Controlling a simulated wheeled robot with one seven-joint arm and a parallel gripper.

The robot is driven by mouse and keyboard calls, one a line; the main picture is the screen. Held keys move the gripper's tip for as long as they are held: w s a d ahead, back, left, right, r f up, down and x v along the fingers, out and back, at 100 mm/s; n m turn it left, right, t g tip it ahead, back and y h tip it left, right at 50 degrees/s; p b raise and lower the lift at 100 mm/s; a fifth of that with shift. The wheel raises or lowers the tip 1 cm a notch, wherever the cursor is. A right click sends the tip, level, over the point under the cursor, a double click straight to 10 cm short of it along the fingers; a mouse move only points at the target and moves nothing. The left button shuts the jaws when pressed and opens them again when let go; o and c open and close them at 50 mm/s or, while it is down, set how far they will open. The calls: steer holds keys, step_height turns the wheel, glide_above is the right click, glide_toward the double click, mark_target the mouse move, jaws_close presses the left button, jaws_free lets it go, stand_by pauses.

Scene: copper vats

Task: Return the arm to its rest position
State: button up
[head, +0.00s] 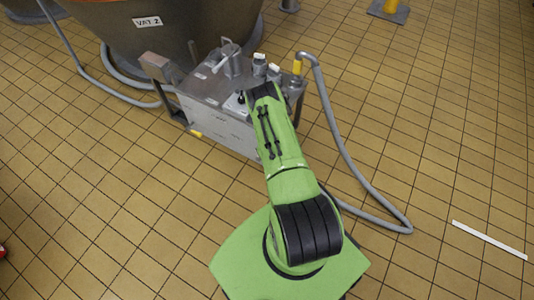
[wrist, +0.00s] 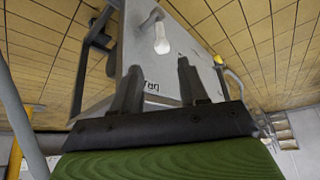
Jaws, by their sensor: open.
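My green arm reaches from the base up to a grey metal box (head: 225,122) beside the vat marked VAT 2 (head: 165,35) in the head view. The arm's far end is over the box's right part and hides some of its top. My gripper (wrist: 158,66) shows in the wrist view with its two dark fingers apart and nothing held between them. The box's grey face (wrist: 200,45) with a small printed label is in front of the fingers. A pale knob or handle (wrist: 161,40) on it shows beyond the fingertips. I cannot tell whether the fingers touch the box.
A grey hose (head: 345,150) loops from a yellow fitting (head: 297,66) down the arm's right side. Another hose (head: 85,70) runs along the left. A white strip (head: 489,240) lies on the tiles at right. Tiled floor is open on both sides.

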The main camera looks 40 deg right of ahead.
stand_by(0.5)
steer(key=w+a+r+p, duration=0.1)
steer(key=w+a+r, duration=0.15)
steer(key=r, duration=0.65)
steer(key=w+a+r+p, duration=0.1)
steer(key=w+r, duration=0.3)
steer(key=r, duration=0.5)
steer(key=w+a+r, duration=0.1)
steer(key=w+r, duration=0.2)
steer(key=r, duration=0.5)
steer(key=s+a+r+n+y+p, duration=0.15)
steer(key=a+r, duration=0.25)
steer(key=r, duration=0.5)
steer(key=s+a+r, duration=0.2)
steer(key=a+r, duration=0.2)
steer(key=r, duration=0.6)
steer(key=s+a+r+p, duration=0.1)
steer(key=s+a+r, duration=0.4)
steer(key=s+r, duration=0.35)
steer(key=s+a+r+p, duration=0.1)
steer(key=s+a+r, duration=0.1)
steer(key=s, duration=0.7)
steer(key=s+a+r+n+p, duration=0.1)
steer(key=s+a+r, duration=0.1)
steer(key=s+r, duration=0.3)
steer(key=s, duration=0.4)
steer(key=shift+s+a+r, duration=0.15)
